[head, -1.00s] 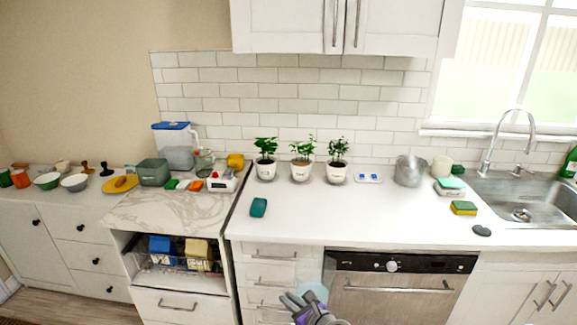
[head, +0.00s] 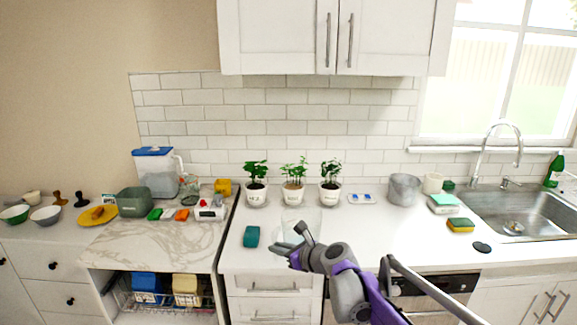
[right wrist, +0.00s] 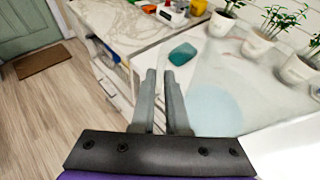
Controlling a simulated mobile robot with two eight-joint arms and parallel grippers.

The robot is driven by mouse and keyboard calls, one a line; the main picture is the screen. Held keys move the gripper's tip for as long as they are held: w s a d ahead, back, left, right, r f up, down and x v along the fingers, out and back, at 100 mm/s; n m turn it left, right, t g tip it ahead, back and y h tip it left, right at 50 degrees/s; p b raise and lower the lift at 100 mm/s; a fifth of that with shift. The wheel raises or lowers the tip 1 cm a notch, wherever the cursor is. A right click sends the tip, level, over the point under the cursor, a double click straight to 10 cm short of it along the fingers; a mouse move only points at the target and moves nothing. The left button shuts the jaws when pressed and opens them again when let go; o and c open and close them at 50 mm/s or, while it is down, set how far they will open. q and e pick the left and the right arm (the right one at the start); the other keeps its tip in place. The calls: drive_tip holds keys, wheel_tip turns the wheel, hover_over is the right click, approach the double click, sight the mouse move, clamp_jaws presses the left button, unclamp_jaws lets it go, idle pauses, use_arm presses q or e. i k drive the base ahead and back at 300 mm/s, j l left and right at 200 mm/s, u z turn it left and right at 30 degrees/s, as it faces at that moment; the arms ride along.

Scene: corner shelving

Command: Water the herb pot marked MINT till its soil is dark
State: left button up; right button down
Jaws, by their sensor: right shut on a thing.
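Three white pots with green herbs stand in a row at the back of the white counter: the left pot (head: 256,196), the middle pot (head: 293,194) and the right pot (head: 330,195). Each has a small dark label, too small to read, so I cannot tell which is MINT. The soil colour is not clear. My right gripper (head: 292,241) is shut on a clear, faintly bluish vessel (head: 302,219), in front of the middle pot. The vessel's outline is faint; it also shows as a pale patch in the right wrist view (right wrist: 216,108). My left gripper is not in view.
A teal sponge (head: 252,236) lies left of my right gripper. A metal bucket (head: 403,189) and a blue-white item (head: 361,198) stand right of the pots. The sink (head: 515,212) is far right. A marble-topped unit (head: 160,243) adjoins the counter's left side.

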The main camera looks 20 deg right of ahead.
sight(293, 190)
drive_tip(key=i, duration=1.25)
